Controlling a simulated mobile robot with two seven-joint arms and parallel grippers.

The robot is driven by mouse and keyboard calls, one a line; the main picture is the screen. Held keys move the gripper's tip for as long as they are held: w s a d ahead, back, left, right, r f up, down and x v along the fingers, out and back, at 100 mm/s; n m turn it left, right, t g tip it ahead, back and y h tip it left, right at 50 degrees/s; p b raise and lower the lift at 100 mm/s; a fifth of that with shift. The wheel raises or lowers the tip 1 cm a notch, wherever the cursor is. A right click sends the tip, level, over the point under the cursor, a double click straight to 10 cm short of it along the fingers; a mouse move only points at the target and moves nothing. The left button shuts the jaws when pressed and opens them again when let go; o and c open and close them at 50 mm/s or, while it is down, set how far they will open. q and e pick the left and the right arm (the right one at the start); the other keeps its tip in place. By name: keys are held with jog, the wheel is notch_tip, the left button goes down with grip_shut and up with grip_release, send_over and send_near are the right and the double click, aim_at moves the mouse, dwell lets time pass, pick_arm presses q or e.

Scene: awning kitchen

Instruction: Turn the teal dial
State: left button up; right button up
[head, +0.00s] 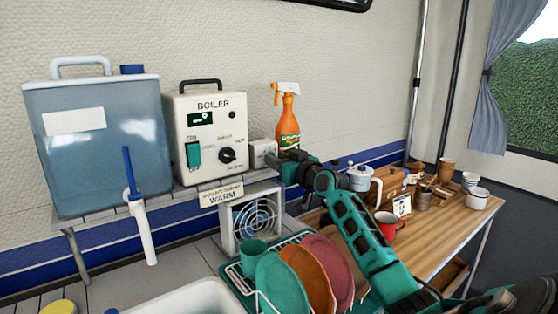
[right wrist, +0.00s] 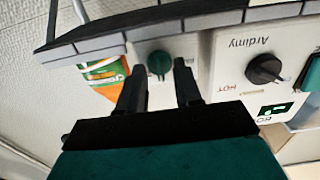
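The teal dial (right wrist: 159,63) is on the front of a small white box, which shows in the head view (head: 259,149) just right of the boiler. In the right wrist view, which is upside down, the dial appears between the two black fingertips of my right gripper (right wrist: 159,76). The fingers are apart, one to each side of the dial; I cannot tell whether they touch it. In the head view my right gripper (head: 284,160) is close up to the box and hides most of the dial. My left gripper is not in view.
The boiler (head: 211,137) has a black knob (head: 227,155) and a teal switch (head: 193,154). An orange spray bottle (head: 287,118) stands behind the gripper. A fan heater (head: 256,216) and a rack of plates (head: 285,277) are below. A blue water tank (head: 105,150) is left.

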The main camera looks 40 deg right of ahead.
grip_shut()
jog(key=shift+a+n, duration=0.1)
jog(key=shift+n, duration=5.8)
grip_release()
